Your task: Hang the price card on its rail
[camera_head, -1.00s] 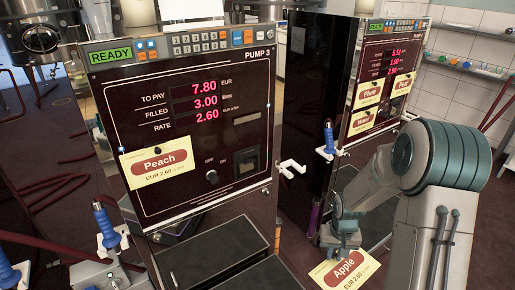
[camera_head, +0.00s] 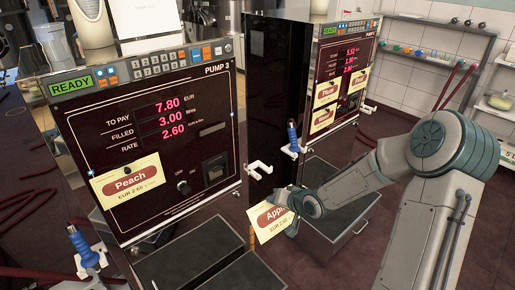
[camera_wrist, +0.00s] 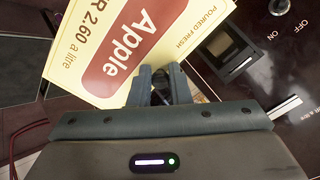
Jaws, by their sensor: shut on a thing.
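The Apple price card (camera_head: 268,222) is cream with a red label and shows tilted in front of the right lower side of pump 3. My gripper (camera_head: 291,213) is shut on the card's edge. In the wrist view the card (camera_wrist: 112,45) fills the upper left, and the closed fingers (camera_wrist: 165,82) meet its lower edge. I cannot clearly make out a separate card rail on pump 3. In the wrist view the card covers part of the panel.
A white nozzle hook (camera_head: 258,168) sticks out at pump 3's right side, close to the card. A second pump (camera_head: 345,85) behind carries several cards. A dark-topped box (camera_head: 330,215) stands under my arm. A blue-handled nozzle (camera_head: 82,245) stands at front left.

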